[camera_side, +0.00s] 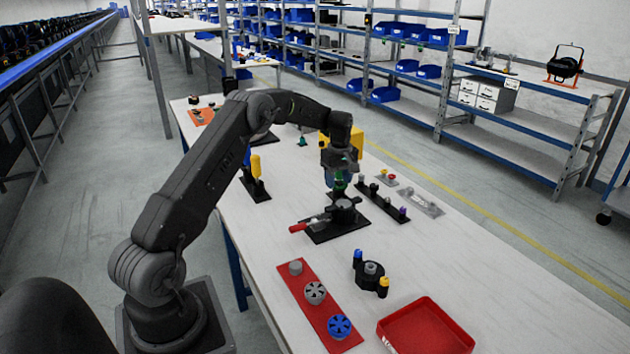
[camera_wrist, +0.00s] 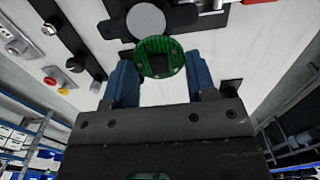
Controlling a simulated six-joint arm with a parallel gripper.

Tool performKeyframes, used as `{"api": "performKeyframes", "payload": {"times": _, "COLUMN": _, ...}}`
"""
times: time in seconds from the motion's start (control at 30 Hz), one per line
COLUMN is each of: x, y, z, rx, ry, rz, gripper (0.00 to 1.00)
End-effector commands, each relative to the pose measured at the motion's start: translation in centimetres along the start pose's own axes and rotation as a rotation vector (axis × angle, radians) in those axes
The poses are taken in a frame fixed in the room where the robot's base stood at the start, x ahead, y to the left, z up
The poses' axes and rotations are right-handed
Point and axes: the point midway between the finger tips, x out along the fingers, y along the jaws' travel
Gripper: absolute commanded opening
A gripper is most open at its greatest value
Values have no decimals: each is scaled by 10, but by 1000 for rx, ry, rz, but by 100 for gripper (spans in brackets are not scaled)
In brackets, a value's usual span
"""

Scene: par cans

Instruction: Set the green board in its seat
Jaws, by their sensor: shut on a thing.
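My gripper (camera_side: 336,177) points down over the table, its two blue fingers shut on the green board. In the wrist view the green board (camera_wrist: 160,60) is a round disc with dark chips, held at the fingertips. Below the gripper stands a black fixture (camera_side: 327,232) with a red-handled clamp (camera_side: 298,228). In the wrist view a round grey face (camera_wrist: 146,20) of the fixture lies just beyond the board, and the board's edge overlaps it in the picture. The gap between board and fixture is hard to judge. I cannot tell which part is the seat.
A dark strip (camera_side: 383,202) with small knobs lies close right of the fixture, with a grey plate (camera_side: 420,201) beyond. In front are a red plate (camera_side: 303,291) with round parts, a black holder (camera_side: 371,272) and a red tray (camera_side: 428,330). A yellow-topped stand (camera_side: 256,178) is left.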

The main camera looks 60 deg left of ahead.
Motion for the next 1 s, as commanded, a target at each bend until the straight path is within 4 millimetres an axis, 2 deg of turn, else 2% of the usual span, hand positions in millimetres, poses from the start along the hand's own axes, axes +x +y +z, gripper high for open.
{"api": "performKeyframes", "payload": {"times": 0.1, "x": 3, "y": 12, "z": 4, "rx": 1, "ry": 0, "rz": 1, "gripper": 29}}
{"api": "performKeyframes", "payload": {"times": 0.2, "x": 5, "y": 15, "z": 6, "rx": 0, "ry": 0, "rz": 0, "gripper": 29}}
{"api": "performKeyframes", "payload": {"times": 0.37, "x": 13, "y": 16, "z": 6, "rx": 0, "ry": 0, "rz": 0, "gripper": 29}}
{"api": "performKeyframes", "payload": {"times": 0.73, "x": 46, "y": 15, "z": 6, "rx": 0, "ry": 0, "rz": 0, "gripper": 29}}
{"api": "performKeyframes", "payload": {"times": 1.0, "x": 58, "y": 16, "z": 6, "rx": 0, "ry": 1, "rz": 1, "gripper": 29}}
